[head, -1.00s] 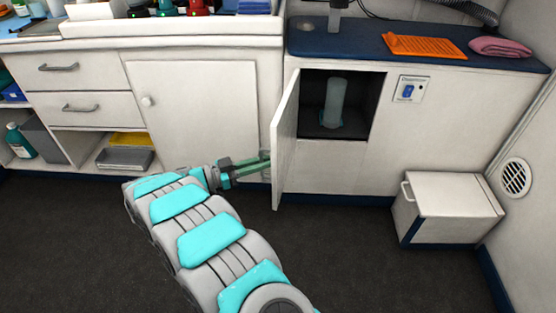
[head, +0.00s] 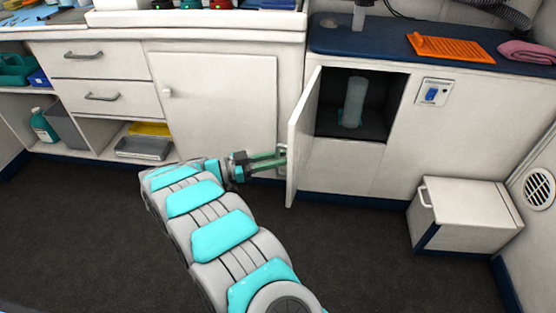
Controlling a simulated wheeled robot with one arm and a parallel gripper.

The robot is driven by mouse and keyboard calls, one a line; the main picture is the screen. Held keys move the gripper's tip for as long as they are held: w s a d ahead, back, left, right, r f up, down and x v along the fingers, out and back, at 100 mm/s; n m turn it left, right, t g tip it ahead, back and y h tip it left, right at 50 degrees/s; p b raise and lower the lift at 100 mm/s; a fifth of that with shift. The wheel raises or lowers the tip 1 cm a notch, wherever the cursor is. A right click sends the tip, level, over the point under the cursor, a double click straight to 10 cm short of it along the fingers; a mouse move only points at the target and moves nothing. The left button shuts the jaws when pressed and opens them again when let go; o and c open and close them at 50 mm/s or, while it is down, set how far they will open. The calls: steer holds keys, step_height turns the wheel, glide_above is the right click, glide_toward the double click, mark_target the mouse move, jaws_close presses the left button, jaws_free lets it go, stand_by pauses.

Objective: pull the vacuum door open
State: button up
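The vacuum door (head: 303,138) is a white panel hinged at its left side. It stands swung out from the cabinet, seen nearly edge-on. Behind it is a dark compartment (head: 382,125) with a pale, translucent cylinder (head: 354,102) standing inside. My gripper (head: 282,158) is at the left, outer face of the door, near its lower half. Its greenish fingers point right and their tips end at the door.
A blue switch panel (head: 435,92) is right of the compartment. A white step box (head: 464,215) stands on the floor at right. A closed white cupboard (head: 220,100) and drawers (head: 100,75) are left. The dark floor (head: 345,250) in front is clear.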

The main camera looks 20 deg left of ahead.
mark_target(278, 152)
steer(key=shift+r, duration=0.1)
steer(key=shift+r, duration=0.3)
steer(key=r, duration=0.2)
steer(key=shift+s+d+r+b, duration=0.25)
steer(key=shift+s+r+b, duration=0.15)
steer(key=s+d+r, duration=0.1)
steer(key=s+d, duration=0.7)
steer(key=s, duration=0.4)
steer(key=shift+s+d+r+b, duration=0.2)
steer(key=shift+s+b, duration=0.1)
steer(key=shift+b, duration=0.15)
